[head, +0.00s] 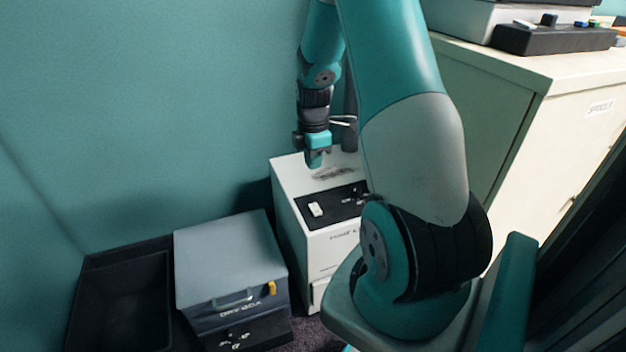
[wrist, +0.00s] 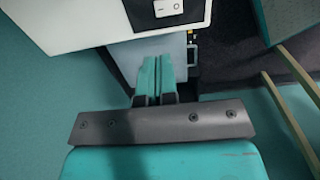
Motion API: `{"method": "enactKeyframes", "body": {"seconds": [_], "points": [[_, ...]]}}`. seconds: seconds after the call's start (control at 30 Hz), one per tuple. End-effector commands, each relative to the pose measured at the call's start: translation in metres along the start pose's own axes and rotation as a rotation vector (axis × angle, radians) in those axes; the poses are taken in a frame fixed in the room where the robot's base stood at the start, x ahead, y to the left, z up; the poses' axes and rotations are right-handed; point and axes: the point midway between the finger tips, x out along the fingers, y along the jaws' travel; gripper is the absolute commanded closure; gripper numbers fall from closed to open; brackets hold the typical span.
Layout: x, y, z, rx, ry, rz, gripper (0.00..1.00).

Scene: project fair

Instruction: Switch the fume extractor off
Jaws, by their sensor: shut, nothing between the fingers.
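The fume extractor (head: 292,210) is a white box by the teal wall, its front label partly hidden by my arm. A black panel on its top (head: 336,205) carries a white rocker switch (head: 315,209) at the left; I cannot tell which way it is set. My gripper (head: 315,161) is shut and empty, pointing down over the back part of the extractor's top in the head view. In the wrist view the extractor (wrist: 75,22) fills the upper left, with the switch (wrist: 168,8) at the top edge, beyond the shut fingertips (wrist: 158,62).
A grey dry box (head: 225,255) with a yellow latch stands left of the extractor. A black open bin (head: 120,300) is further left. A cream cabinet (head: 570,130) stands close on the right, with a dark device (head: 555,38) on top.

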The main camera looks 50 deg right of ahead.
Motion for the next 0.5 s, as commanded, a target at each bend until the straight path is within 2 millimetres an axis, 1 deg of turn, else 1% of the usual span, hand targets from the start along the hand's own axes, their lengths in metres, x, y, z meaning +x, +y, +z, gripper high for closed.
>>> {"method": "enactKeyframes", "body": {"seconds": [0.03, 0.17, 0.3, 0.5], "points": [[0.012, -0.001, 0.0, 0.0, 0.0, -0.003, 1.0], [0.039, -0.001, 0.0, 0.0, 0.001, -0.004, 1.0], [0.07, -0.001, 0.0, 0.0, 0.001, -0.005, 1.0], [0.108, -0.001, 0.0, 0.0, 0.001, -0.002, 1.0]]}}
